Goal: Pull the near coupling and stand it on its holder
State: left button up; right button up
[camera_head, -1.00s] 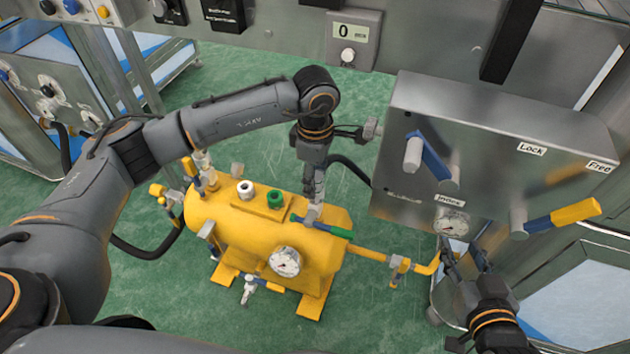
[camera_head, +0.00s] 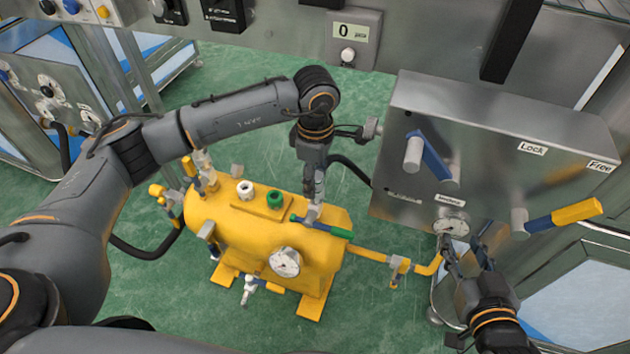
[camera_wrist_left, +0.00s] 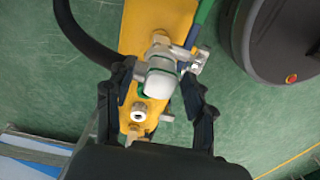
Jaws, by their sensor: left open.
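A yellow tank (camera_head: 262,240) stands on the green floor. A pale grey coupling (camera_wrist_left: 158,82) on a metal fitting shows in the left wrist view. My left gripper (camera_wrist_left: 157,98) is open, with one finger on each side of this coupling; I cannot tell whether they touch it. In the head view my left gripper (camera_head: 315,190) points down over the tank's right end, partly hiding the coupling. I cannot tell which part is its holder; a white ring fitting (camera_head: 245,189) and a green one (camera_head: 275,198) stand on the tank's top. My right gripper (camera_head: 464,256) is open and empty.
A valve with a blue-green lever (camera_head: 322,227) sits close to my left gripper. A steel box (camera_head: 490,140) with blue and yellow handles stands to the right, with a gauge (camera_head: 452,227) beside my right gripper. A yellow pipe (camera_head: 370,254) runs right from the tank.

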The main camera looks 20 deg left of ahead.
jog(key=shift+w+r, duration=0.1)
jog(key=shift+r, duration=0.1)
jog(key=shift+a+r+t, duration=0.1)
jog(key=shift+r+t, duration=0.05)
jog(key=shift+t, duration=0.15)
pick_arm(q)
jog(key=shift+c, duration=0.2)
grip_shut()
jog(key=shift+r, duration=0.1)
